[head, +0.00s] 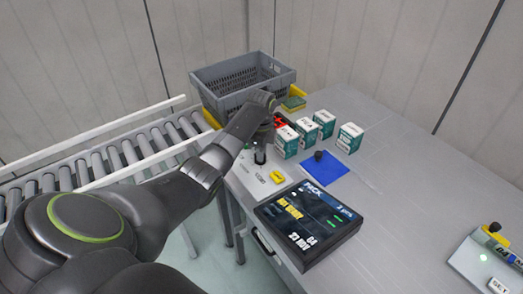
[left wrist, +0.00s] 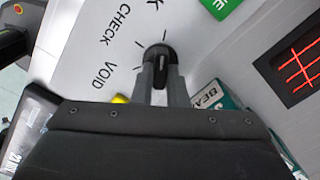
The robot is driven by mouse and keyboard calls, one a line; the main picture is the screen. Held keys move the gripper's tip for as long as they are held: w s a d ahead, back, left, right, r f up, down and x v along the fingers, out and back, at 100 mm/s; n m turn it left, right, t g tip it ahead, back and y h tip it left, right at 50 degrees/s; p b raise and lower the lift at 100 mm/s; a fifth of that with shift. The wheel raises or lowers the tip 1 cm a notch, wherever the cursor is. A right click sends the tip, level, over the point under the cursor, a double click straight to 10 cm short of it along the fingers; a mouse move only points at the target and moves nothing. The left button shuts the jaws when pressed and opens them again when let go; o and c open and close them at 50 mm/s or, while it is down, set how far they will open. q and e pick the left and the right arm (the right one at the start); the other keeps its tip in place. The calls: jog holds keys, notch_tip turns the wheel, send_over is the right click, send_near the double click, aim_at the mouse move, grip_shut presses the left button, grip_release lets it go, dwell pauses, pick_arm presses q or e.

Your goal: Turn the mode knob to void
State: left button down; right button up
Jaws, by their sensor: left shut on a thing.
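The mode knob (left wrist: 161,58) is a round dark knob with a raised ridge on a white panel (left wrist: 95,45) in the left wrist view. Tick marks and the printed words CHECK and VOID lie on its left side, with VOID nearer the gripper. Which mark the knob points at I cannot tell. My left gripper (left wrist: 162,84) is shut on the knob, a finger on each side. In the head view my left gripper (head: 261,135) reaches down to the panel (head: 250,177) from above; the arm partly hides this area. My right gripper is not in view.
A yellow button (head: 277,177) is on the panel. A dark display (head: 308,222) stands in front, with a blue mat (head: 325,168) beyond it. Several white-green boxes (head: 349,138) stand to the right. A grey crate (head: 240,80) is behind, a roller conveyor (head: 110,160) at left.

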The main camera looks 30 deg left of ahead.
pick_arm(q)
jog(key=n+p, duration=0.4)
jog(key=shift+r, duration=0.25)
jog(key=n+p, duration=0.2)
jog(key=shift+w+n, duration=0.1)
jog(key=shift+n, duration=0.3)
jog(key=n+p, duration=0.1)
jog(key=n, duration=0.1)
jog(key=shift+a+n, duration=0.1)
jog(key=shift+n, duration=0.3)
jog(key=n+p, duration=0.2)
jog(key=n, duration=0.1)
jog(key=shift+a+f+n, duration=0.1)
jog(key=shift+n, duration=0.2)
jog(key=n+p, duration=0.1)
jog(key=n, duration=0.1)
jog(key=shift+n, duration=0.4)
jog(key=n+p, duration=0.1)
jog(key=n, duration=0.3)
jog(key=shift+a, duration=0.1)
jog(key=shift+f+n, duration=0.1)
jog(key=shift+n, duration=1.4)
